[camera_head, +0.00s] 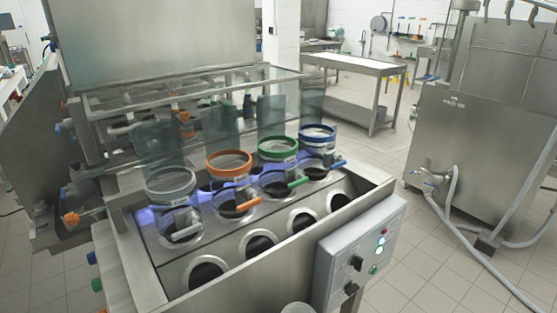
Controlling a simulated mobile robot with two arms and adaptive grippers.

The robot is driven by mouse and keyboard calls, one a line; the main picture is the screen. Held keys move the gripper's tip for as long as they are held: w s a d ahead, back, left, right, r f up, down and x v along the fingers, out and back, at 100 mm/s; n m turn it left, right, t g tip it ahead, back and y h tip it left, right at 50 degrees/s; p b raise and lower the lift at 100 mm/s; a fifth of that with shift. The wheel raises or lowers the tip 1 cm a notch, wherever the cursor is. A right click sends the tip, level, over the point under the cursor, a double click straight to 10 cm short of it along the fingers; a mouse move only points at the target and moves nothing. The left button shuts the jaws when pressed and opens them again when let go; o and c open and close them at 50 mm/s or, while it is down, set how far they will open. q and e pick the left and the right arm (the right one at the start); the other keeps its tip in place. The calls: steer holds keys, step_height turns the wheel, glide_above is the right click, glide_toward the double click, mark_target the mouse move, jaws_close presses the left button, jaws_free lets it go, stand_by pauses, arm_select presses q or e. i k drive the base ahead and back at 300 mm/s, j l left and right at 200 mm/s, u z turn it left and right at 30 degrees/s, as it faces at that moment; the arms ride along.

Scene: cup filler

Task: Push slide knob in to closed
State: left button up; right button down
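The cup filler has a row of transparent cylinders with coloured rings: a grey ring (170,181), an orange ring (229,163), a green ring (278,148) and a blue ring (318,132). Below them stick out a pale handle (187,232), an orange handle (246,206), a green handle (299,182) and a blue handle (338,164). I cannot tell which of these is the slide knob, nor whether it is in or out. Neither of my grippers shows in the head view.
A grey control box (345,250) with black knobs and lights is on the machine's front right. A steel cabinet (485,140) with a hose (463,245) stands at right. A steel table (355,66) stands behind. Tiled floor is open between machine and cabinet.

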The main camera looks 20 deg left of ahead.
mark_target(71, 219)
steer(key=k+j+u, duration=0.2)
steer(key=u, duration=0.25)
steer(key=k+j+u, duration=0.15)
steer(key=j+u, duration=0.75)
steer(key=k+l, duration=0.05)
